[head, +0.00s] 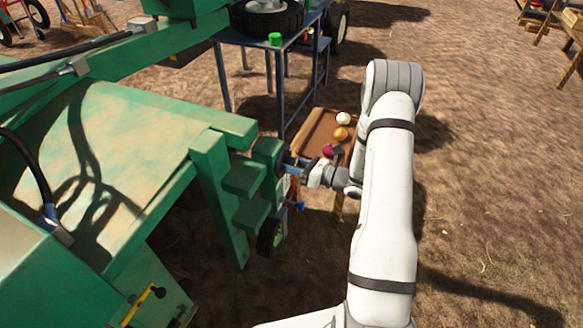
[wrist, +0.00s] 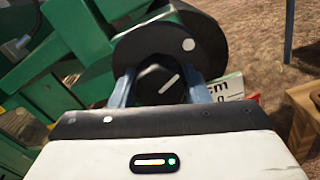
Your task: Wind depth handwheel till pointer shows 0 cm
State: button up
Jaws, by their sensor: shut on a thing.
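The depth handwheel (wrist: 205,45) is a dark disc with a pale dot on its upper right face, on the green machine, in the wrist view. Its dark central hub (wrist: 160,82) carries a white line that slants up to the right. My gripper (wrist: 165,90) is shut on the hub, with one blue-grey finger on each side. In the head view my gripper (head: 297,167) reaches the green post from the right. A white scale plate (wrist: 228,88) with "cm" and a "0" shows partly behind the right finger. The pointer's reading is hidden.
A wooden crate (head: 306,133) with several onions stands just behind my gripper. A blue-grey table (head: 225,75) with a tyre and a green cup stands further back. The green frame (head: 215,180) fills the left. Bare ground lies open to the right.

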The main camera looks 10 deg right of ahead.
jog(key=n+b, duration=0.2)
jog(key=n, duration=0.2)
jog(key=shift+f, duration=0.15)
jog(key=n+b, duration=0.3)
jog(key=shift+a+n, duration=0.1)
jog(key=shift+n, duration=0.2)
jog(key=n+b, duration=0.3)
jog(key=shift+n+b, duration=0.3)
jog(key=shift+b, duration=0.1)
jog(key=shift+s+n+b, duration=0.1)
jog(key=shift+n+b, duration=0.5)
jog(key=shift+n, duration=0.1)
jog(key=o, duration=1)
